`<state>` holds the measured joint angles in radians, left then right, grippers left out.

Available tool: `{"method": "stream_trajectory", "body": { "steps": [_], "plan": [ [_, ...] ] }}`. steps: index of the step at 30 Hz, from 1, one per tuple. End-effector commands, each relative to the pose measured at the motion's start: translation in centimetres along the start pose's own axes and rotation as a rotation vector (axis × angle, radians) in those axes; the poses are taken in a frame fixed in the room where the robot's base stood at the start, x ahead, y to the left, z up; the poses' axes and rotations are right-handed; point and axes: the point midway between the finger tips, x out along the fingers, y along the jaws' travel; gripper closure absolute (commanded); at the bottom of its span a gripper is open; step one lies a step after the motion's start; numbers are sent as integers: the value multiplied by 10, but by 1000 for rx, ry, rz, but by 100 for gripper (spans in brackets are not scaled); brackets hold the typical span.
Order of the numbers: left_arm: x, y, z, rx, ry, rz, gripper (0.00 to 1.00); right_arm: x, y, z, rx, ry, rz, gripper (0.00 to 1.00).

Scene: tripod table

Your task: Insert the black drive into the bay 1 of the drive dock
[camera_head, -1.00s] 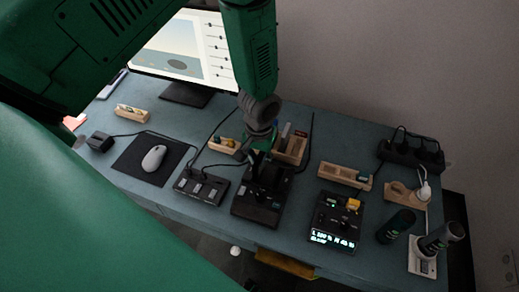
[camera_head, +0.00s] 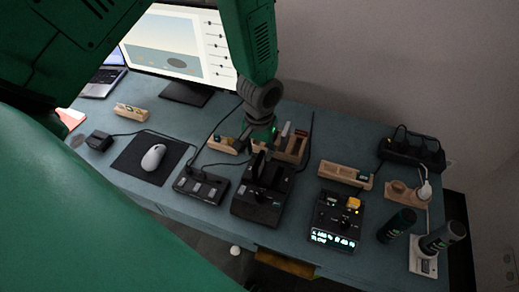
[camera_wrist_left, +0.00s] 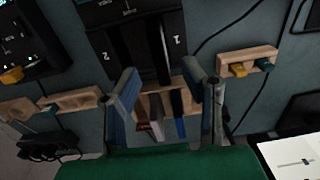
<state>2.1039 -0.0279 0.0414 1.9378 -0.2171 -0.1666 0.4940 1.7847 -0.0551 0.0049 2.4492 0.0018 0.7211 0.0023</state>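The drive dock (camera_head: 262,208) is a black box near the front middle of the table. In the left wrist view the dock (camera_wrist_left: 130,14) shows the labels 1 and 2. The black drive (camera_head: 257,164) stands upright in the dock; in the wrist view the drive (camera_wrist_left: 162,50) is beside the label 1, apparently in bay 1, though its depth is hard to tell. My left gripper (camera_wrist_left: 165,88) is open, its fingers apart and nothing clearly held between them. In the head view the left gripper (camera_head: 261,143) is above and behind the dock. My right gripper is not in view.
Behind the dock a wooden rack (camera_head: 292,157) holds several drives, including red, grey and blue ones. A switch box (camera_head: 201,187) stands left of the dock and a display box (camera_head: 337,219) right. A mouse (camera_head: 153,157), monitor (camera_head: 182,46) and power strip (camera_head: 411,148) surround them.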

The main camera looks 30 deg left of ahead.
Motion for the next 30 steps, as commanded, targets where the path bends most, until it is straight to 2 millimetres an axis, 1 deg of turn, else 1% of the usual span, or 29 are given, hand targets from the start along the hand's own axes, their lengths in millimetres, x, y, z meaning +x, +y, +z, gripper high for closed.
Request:
{"method": "stream_trajectory", "body": {
  "steps": [1,6,9,12,17,30],
  "plan": [
    [-14,0,-2,-1,5,2,62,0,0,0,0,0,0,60],
    [-48,1,-1,-1,4,2,62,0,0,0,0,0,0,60],
    [-64,1,-1,0,2,1,62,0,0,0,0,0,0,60],
    [-74,1,-1,-1,0,1,62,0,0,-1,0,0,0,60],
    [-80,1,-1,-1,-1,1,62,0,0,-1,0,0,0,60],
    [-80,0,-1,-1,-1,0,62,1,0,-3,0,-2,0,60]
  ]
}}
